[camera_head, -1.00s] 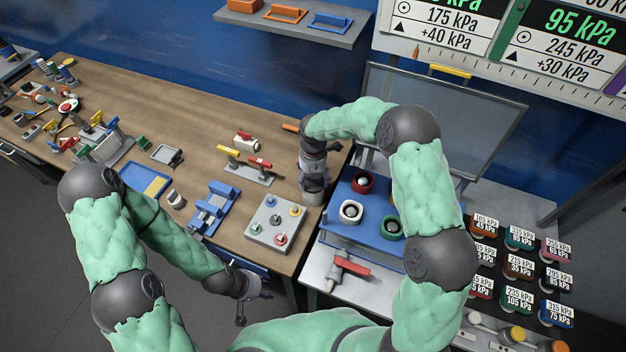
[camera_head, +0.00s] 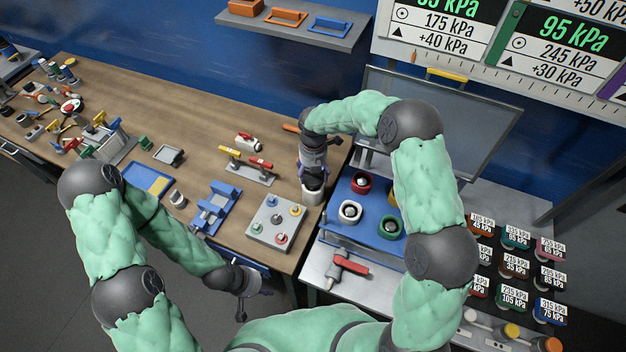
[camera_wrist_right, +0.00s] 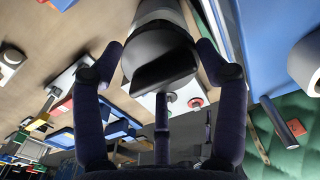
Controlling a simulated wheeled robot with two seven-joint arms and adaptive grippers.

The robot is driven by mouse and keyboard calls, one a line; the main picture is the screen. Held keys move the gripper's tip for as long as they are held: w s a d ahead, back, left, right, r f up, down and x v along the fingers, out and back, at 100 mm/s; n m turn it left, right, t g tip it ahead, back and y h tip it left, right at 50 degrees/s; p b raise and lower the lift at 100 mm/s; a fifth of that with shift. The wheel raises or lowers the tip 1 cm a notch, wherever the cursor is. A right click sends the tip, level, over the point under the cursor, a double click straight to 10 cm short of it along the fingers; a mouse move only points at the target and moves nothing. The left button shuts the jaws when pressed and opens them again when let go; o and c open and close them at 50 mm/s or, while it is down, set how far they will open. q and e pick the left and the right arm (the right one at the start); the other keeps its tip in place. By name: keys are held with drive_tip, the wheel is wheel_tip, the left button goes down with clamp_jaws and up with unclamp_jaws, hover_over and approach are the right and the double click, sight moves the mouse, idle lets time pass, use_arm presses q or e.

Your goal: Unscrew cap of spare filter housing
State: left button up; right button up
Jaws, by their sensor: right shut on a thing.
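The spare filter housing, a pale cylinder (camera_head: 312,196), stands at the right edge of the wooden bench under my right gripper (camera_head: 313,174). In the right wrist view a grey-white cylinder (camera_wrist_right: 163,12) with a dark, flat-faced end (camera_wrist_right: 160,60) sits between the fingers of my right gripper (camera_wrist_right: 162,75). The gripper is shut on this dark end, which I take to be the cap. The seam between cap and housing is hard to make out. My left gripper (camera_head: 253,296) hangs empty in front of the bench, its fingers apart.
A grey block with coloured knobs (camera_head: 260,235) and a blue fixture (camera_head: 207,212) stand left of the housing. A blue tray (camera_head: 365,237) with coloured rings is on the right, with a red-handled valve (camera_head: 351,267) before it. The bench front (camera_head: 230,258) is partly clear.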

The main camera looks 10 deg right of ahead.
drive_tip(key=shift+r+p, duration=0.8)
drive_tip(key=shift+r, duration=0.5)
